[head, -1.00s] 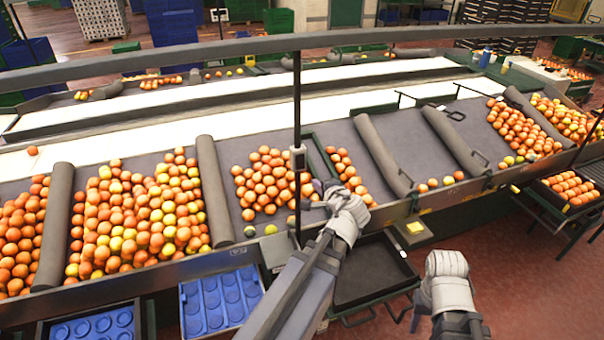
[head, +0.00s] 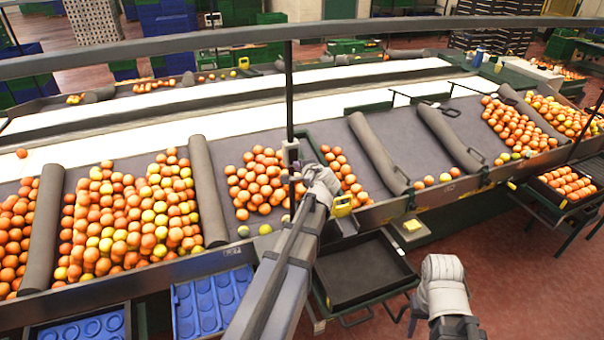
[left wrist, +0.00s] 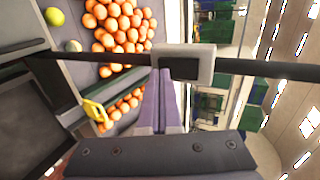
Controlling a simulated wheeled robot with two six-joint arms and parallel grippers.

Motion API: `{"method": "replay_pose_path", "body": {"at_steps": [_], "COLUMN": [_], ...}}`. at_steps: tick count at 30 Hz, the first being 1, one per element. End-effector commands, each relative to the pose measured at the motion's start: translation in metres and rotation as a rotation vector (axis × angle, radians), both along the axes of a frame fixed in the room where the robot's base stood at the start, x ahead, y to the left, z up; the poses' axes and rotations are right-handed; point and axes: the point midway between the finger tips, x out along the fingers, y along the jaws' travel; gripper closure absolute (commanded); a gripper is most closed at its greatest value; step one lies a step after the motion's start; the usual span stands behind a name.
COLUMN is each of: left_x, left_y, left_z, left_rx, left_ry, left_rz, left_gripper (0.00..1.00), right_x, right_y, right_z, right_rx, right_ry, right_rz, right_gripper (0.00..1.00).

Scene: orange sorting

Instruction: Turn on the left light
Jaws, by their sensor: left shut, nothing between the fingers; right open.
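A small pale switch box (head: 291,152) is fixed on the thin dark upright post by the conveyor, and in the left wrist view the box (left wrist: 183,63) has a dark face. I cannot tell whether a light is on. My left gripper (head: 298,186) is raised beside the post, just below the box. In the left wrist view its shut, empty fingers (left wrist: 172,80) reach the box's lower edge; I cannot tell whether they touch it. My right gripper (head: 441,266) hangs over the floor at lower right, away from the conveyor, open and holding nothing.
Oranges (head: 260,182) lie in heaps on the conveyor between grey padded dividers (head: 207,190). A yellow item (head: 342,206) stands at the conveyor edge, right of my left gripper. A black tray (head: 362,270) sits below. Blue trays (head: 212,300) are at lower left.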

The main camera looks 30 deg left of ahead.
Motion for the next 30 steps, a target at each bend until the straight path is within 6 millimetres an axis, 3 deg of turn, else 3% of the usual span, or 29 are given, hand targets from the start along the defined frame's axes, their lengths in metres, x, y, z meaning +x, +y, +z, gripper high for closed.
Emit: {"method": "replay_pose_path", "body": {"at_steps": [17, 30], "left_x": [0.0091, 0.0071], "left_y": [0.0104, 0.0088], "left_z": [-0.0059, 0.004], "left_rx": [0.001, 0.002], "left_ry": [0.001, 0.0], "left_rz": [0.002, 0.001], "left_gripper": [1.0, 1.0], "right_x": [0.0, -0.0001], "right_y": [-0.0001, -0.0001], "right_z": [-0.0059, 0.0038], "right_rx": [0.0, 0.0], "right_ry": [0.0, 0.0], "right_rz": [0.0, 0.0], "right_gripper": [0.5, 0.5]}}
